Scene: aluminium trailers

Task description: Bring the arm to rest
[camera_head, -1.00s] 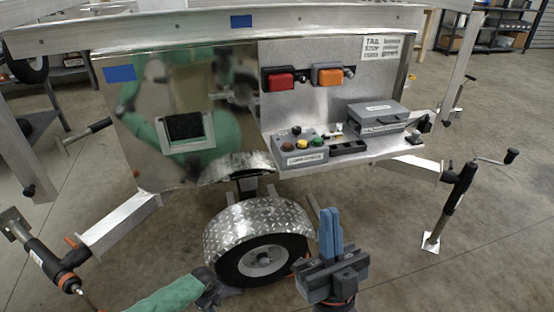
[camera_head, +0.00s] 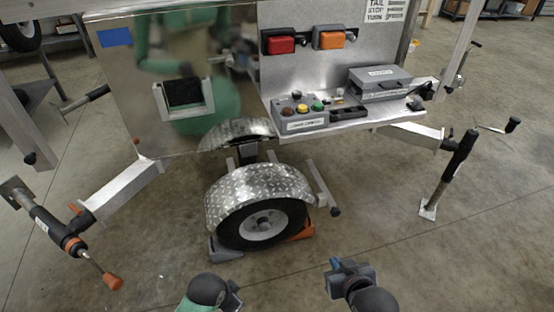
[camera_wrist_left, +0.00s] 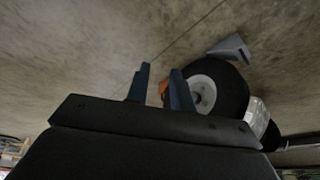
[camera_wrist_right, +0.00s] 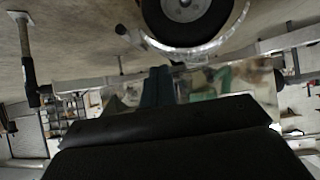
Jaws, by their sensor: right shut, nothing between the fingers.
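My right gripper (camera_head: 337,264) is low in the head view, in front of the trailer wheel and to its right, apart from it. In the right wrist view its two blue fingers (camera_wrist_right: 157,86) are together, with nothing between them. My left gripper (camera_head: 236,297) is at the bottom edge of the head view, mostly hidden behind its wrist. In the left wrist view its two blue fingers (camera_wrist_left: 160,88) stand apart, with no object held between them. Both grippers are clear of the trailer.
The trailer wheel (camera_head: 262,224) sits under a diamond-plate fender (camera_head: 255,190). A grey chock (camera_head: 225,250) and an orange chock (camera_head: 301,231) flank it. A control box (camera_head: 302,117) and lamps stand above. A jack stand (camera_head: 455,180) is at right. The front floor is clear.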

